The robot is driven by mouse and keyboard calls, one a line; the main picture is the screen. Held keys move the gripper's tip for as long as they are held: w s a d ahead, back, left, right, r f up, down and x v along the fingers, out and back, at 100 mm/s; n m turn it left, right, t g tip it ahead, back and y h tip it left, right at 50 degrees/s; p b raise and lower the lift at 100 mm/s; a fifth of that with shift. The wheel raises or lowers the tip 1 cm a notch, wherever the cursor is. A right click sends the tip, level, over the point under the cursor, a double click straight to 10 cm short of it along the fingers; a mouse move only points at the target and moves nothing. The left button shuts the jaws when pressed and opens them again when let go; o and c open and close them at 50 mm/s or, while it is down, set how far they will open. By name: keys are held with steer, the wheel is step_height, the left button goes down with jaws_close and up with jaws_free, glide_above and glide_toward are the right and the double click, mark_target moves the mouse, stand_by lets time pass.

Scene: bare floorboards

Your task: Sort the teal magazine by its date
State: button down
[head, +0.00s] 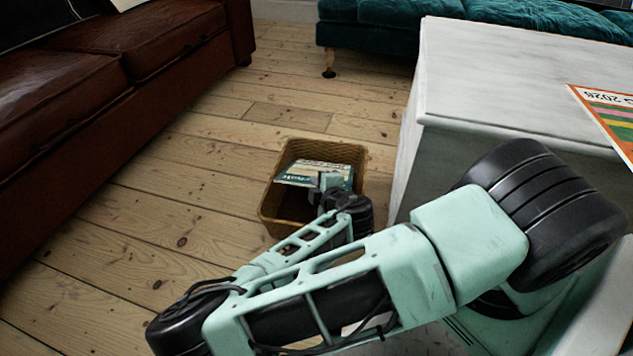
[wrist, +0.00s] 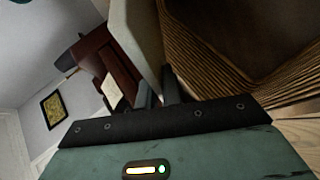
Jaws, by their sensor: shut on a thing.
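The teal magazine (head: 300,178) shows in the head view over the wicker basket (head: 268,217), with pale and teal bands and lettering too small to read surely. My gripper (head: 329,181) is at its near edge, shut on it. In the wrist view my fingers (wrist: 158,88) pinch a pale sheet-like panel, the magazine (wrist: 146,38), which stands up from them. The basket's woven wall (wrist: 205,55) is just to its right there. My gripper hides part of the magazine and of the basket. I cannot tell whether the magazine touches the basket.
A white table (head: 520,65) stands to the right of the basket. On it lies a striped magazine (head: 612,118) with "2026" on its cover. A brown leather sofa (head: 130,60) is on the left, a teal sofa (head: 385,12) at the back. The floorboards between are clear.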

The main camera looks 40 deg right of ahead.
steer(key=shift+f, duration=0.7)
steer(key=c, duration=1.5)
jaws_free()
steer(key=shift+s+a+r, duration=0.15)
steer(key=shift+a+r, duration=0.05)
steer(key=s+a+r+p, duration=0.2)
steer(key=s+a, duration=0.1)
steer(key=s+a+r+p, duration=0.1)
steer(key=s+a+r, duration=0.1)
steer(key=shift+s+a, duration=0.1)
steer(key=shift+a, duration=0.05)
steer(key=shift+p, duration=0.4)
